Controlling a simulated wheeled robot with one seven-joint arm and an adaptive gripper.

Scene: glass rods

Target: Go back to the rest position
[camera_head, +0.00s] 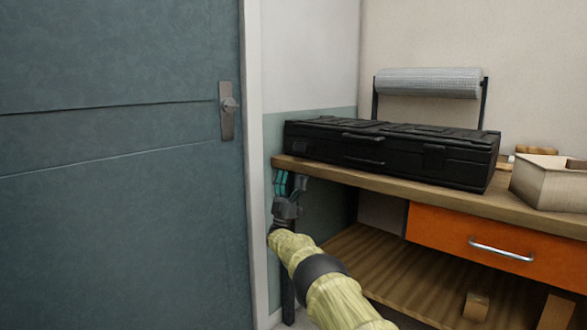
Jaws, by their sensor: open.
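My gripper (289,183) is at the end of my yellow-sleeved arm, left of the picture's middle. It points up and is open, with nothing seen between its fingers. It shows in front of the left end of the wooden workbench (395,186), close to the white door frame. Whether it touches the bench edge cannot be told. No glass rods are in view.
A black case (390,152) lies on the bench, with a roll on a stand (428,83) behind it. A light open box (548,183) stands at the right. An orange drawer (490,243) and a lower shelf (400,277) are below. A closed blue-grey door (120,170) fills the left.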

